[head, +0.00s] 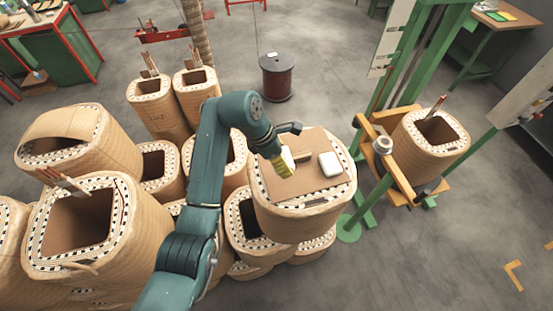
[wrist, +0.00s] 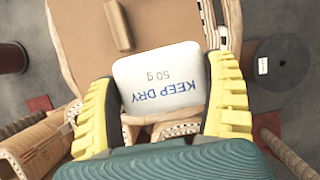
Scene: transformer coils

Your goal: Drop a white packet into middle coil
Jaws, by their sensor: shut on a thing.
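My gripper (head: 287,160) has yellow fingers and is shut on a white packet. In the wrist view the packet (wrist: 160,80) reads "KEEP DRY 50 g" and sits between both fingers of my gripper (wrist: 163,98). The head view shows only a sliver of it. The gripper is over the left part of a brown board (head: 300,184) that covers the top of a large tan coil (head: 300,222). A second white packet (head: 330,164) lies on the board to the right. Several open coils stand around; I cannot tell which is the middle one.
A small brown block (head: 303,154) lies on the board, also in the wrist view (wrist: 118,25). An open coil (head: 432,140) sits in a wooden frame on a green stand at right. A dark red drum (head: 277,78) stands behind. Bare floor lies at lower right.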

